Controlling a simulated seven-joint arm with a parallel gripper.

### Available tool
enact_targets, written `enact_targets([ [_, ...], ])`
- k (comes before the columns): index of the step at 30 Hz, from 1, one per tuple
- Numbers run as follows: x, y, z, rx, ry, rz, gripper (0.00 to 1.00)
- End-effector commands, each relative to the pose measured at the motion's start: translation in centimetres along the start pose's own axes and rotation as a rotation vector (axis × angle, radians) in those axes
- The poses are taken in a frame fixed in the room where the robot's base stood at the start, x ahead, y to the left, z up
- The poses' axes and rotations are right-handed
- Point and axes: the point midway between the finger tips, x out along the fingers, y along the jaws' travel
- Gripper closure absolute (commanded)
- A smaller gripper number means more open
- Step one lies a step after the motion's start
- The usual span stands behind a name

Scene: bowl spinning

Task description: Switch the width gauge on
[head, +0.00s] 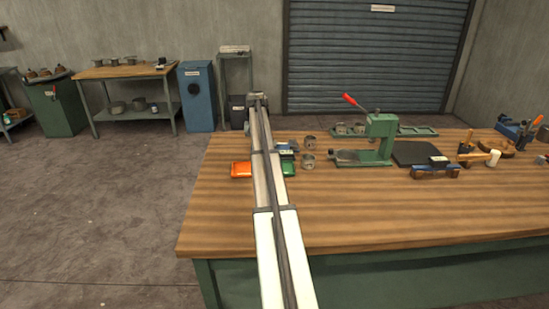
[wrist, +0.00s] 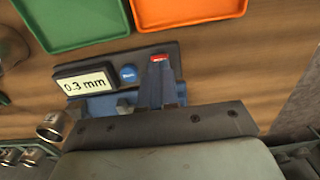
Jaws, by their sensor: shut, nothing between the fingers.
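The width gauge (wrist: 125,74) is a dark block with blue parts, lying on the wooden bench in the wrist view. Its pale display (wrist: 86,83) reads "0.3 mm". A round blue button (wrist: 128,74) sits beside the display, and a red button (wrist: 159,57) is at the gauge's right end. My gripper (wrist: 160,66) is shut and empty, with its fingertips at the red button; I cannot tell whether they touch it. In the head view the gauge (head: 287,148) shows small, just right of my arm, and my fingertips are hidden.
An orange tray (head: 241,169) and a green tray (head: 289,170) lie beside the gauge. Metal cups (head: 308,161) stand to its right. A green press (head: 378,140) with a red lever and a black mat (head: 418,153) are further right. The bench front is clear.

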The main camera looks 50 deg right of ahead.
Motion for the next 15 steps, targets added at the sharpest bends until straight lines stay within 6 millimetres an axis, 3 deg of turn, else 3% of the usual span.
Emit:
enact_targets([
  [15, -3.4, 0.0, 0.0, 0.0, 0.001, 0.0, 1.0],
])
